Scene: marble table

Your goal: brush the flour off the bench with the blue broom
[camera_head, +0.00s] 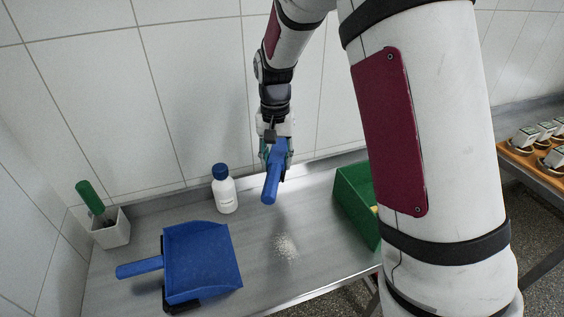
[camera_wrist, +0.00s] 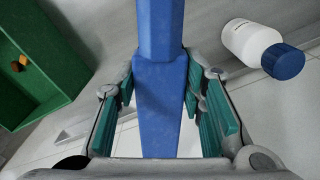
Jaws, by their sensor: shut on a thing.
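My gripper (camera_head: 277,153) is shut on the blue broom (camera_head: 271,184), which hangs in the air above the back of the bench. In the wrist view the blue handle (camera_wrist: 160,95) runs between the two green finger pads. The broom's bristles do not show clearly in either view. The flour (camera_head: 286,246) is a small pale patch on the grey metal bench (camera_head: 262,285), below and slightly right of the broom. The broom is apart from the flour.
A blue dustpan (camera_head: 202,262) lies on the bench to the left. A white bottle with a blue cap (camera_head: 226,194) stands behind it. A white holder (camera_head: 111,230) with a green-handled tool (camera_head: 90,197) is at far left. A green crate (camera_head: 352,203) stands right, partly hidden by my arm.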

